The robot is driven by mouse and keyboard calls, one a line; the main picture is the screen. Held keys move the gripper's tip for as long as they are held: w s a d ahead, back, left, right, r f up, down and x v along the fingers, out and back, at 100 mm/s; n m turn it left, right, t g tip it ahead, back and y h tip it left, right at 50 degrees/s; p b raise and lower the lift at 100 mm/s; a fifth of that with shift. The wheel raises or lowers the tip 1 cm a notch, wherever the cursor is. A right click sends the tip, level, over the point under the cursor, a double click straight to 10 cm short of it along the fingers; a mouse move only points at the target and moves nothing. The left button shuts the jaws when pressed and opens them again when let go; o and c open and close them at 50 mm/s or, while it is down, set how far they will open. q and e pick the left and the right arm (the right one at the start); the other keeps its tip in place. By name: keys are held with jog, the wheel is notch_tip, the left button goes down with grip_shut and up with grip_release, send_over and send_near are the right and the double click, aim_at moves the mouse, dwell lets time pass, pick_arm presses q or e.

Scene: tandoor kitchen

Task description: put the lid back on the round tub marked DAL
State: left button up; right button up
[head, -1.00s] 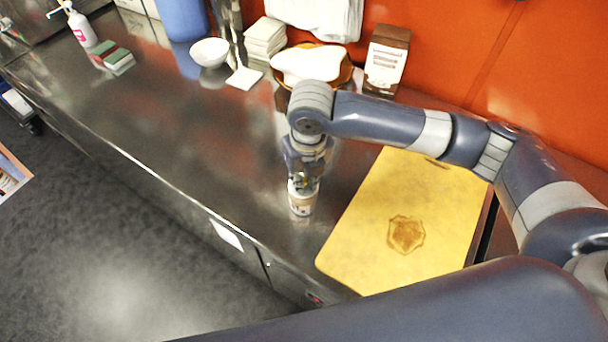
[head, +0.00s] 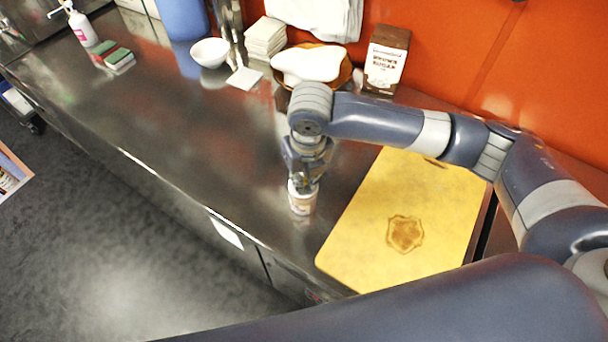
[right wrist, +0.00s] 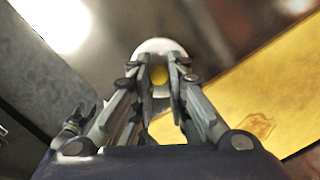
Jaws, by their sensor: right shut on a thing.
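The small round pale tub (head: 302,203) stands upright on the steel counter, left of the yellow board; its print is too small to read. My right gripper (head: 304,183) points down right over its top. In the right wrist view the fingers (right wrist: 160,84) are shut on a small yellow, knob-like piece in the middle of a round white lid (right wrist: 158,47). The fingers hide much of the lid, and I cannot tell whether it touches the tub's rim. My left gripper is not in view.
A yellow board (head: 440,215) lies right of the tub. At the back are a brown carton (head: 386,62), an orange-brown dish (head: 345,72), a white bowl (head: 210,52) and stacked pale squares (head: 265,38). The counter left of the tub is clear.

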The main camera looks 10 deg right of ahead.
jog(key=shift+r+p, duration=0.1)
jog(key=shift+p, duration=0.3)
jog(key=shift+f+p, duration=0.25)
jog(key=shift+p, duration=0.1)
dwell(1.0)
jog(key=shift+p, duration=0.4)
dwell(0.4)
dwell(0.4)
jog(key=o, duration=0.9)
jog(key=shift+o, duration=0.5)
jog(key=o, duration=0.4)
jog(key=shift+c, duration=0.2)
jog(key=shift+r, duration=0.15)
